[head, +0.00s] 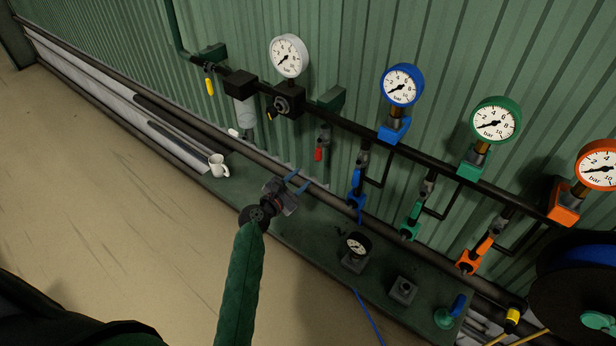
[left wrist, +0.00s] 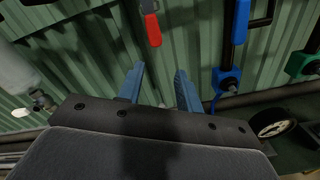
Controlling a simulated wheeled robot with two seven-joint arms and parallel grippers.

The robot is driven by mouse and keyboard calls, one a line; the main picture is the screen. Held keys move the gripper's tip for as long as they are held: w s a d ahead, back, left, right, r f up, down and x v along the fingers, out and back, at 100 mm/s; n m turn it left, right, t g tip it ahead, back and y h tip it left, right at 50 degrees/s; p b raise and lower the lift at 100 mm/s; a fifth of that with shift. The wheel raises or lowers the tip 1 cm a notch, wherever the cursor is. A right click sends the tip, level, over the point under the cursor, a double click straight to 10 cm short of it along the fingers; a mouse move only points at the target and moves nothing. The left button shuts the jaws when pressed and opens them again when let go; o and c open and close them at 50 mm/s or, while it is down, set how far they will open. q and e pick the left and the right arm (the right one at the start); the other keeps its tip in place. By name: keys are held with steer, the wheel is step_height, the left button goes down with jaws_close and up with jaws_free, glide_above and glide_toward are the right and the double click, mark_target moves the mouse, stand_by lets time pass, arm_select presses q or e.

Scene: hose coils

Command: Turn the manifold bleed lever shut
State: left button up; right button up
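A small valve with a red lever (head: 318,153) hangs below the black manifold pipe (head: 345,127), between the regulator with the white gauge and the blue branch. I take it for the bleed lever; no label is readable. The red lever points down. In the left wrist view the red lever (left wrist: 152,30) shows at the top, just beyond the fingers. My left gripper (head: 297,181) is below the lever, apart from it, its two blue fingers spread and empty. The fingers also show in the left wrist view (left wrist: 158,76). My right gripper is out of view.
A yellow lever (head: 210,87) hangs farther left. Blue (head: 356,190), green (head: 411,221) and orange (head: 474,254) branches stand to the right. A hose reel (head: 575,285) is at the right.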

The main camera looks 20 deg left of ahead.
mark_target(319, 150)
arm_select(q)
steer(key=w+d+n+b, duration=0.1)
steer(key=w+d+n, duration=0.1)
steer(key=w+n, duration=0.3)
steer(key=x, duration=0.3)
steer(key=shift+a+r+b, duration=0.25)
steer(key=shift+b, duration=0.1)
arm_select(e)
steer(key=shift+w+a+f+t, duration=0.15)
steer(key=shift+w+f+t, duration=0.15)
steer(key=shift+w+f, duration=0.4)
arm_select(q)
steer(key=shift+w+d, duration=0.1)
steer(key=shift+w, duration=0.15)
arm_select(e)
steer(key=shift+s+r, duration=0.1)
